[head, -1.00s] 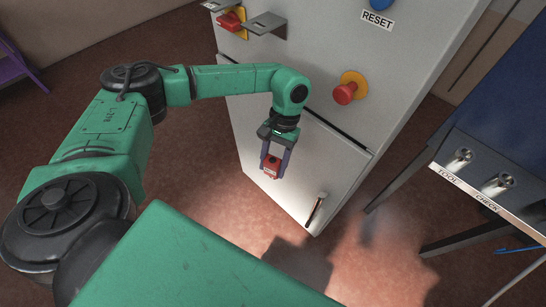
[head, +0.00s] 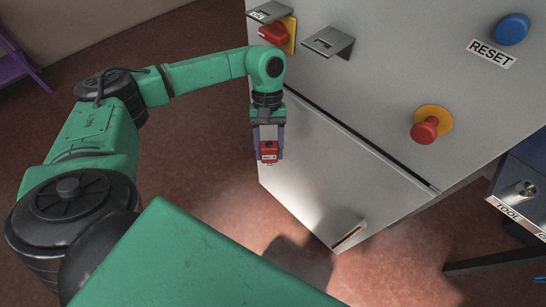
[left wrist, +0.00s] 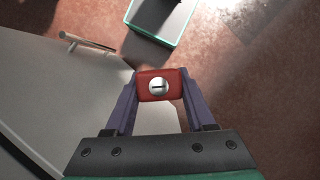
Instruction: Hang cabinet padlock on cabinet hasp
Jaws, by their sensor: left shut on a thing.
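The red padlock (head: 268,151) hangs in my left gripper (head: 269,158), which points down in front of the grey cabinet's lower door. The purple fingers are shut on its two sides. In the left wrist view, the padlock (left wrist: 159,86) shows a round silver keyhole face between the fingertips of the left gripper (left wrist: 159,88). Its shackle cannot be made out. Two slotted metal brackets stick out from the cabinet, one (head: 328,42) right of the red switch and one (head: 268,11) above it; which is the hasp is not clear. The padlock is below and apart from both. My right gripper is out of view.
The cabinet (head: 375,100) carries a red rotary switch (head: 272,33) on yellow, a blue RESET button (head: 512,28) and a red mushroom button (head: 425,130). A door handle (head: 349,234) sits low. A blue bench (head: 530,160) stands right.

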